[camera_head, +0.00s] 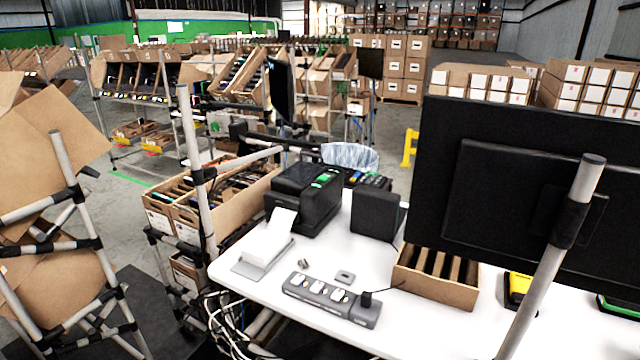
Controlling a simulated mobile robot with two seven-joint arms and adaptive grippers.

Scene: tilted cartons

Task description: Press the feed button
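A black label printer (302,205) stands at the back left of the white table (410,330). Small green lit marks (325,178) show on its top, at the right side. They are too small for me to tell which of them, if any, is the feed button. A white paper stack (268,243) on a grey holder lies in front of the printer. Neither of my grippers is in view.
A black box (377,215) stands right of the printer. A power strip (331,300) with a plug, a divided carton (436,280) and a yellow device (517,290) lie on the table. A large monitor (480,130) and slanted pole (548,265) block the right side.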

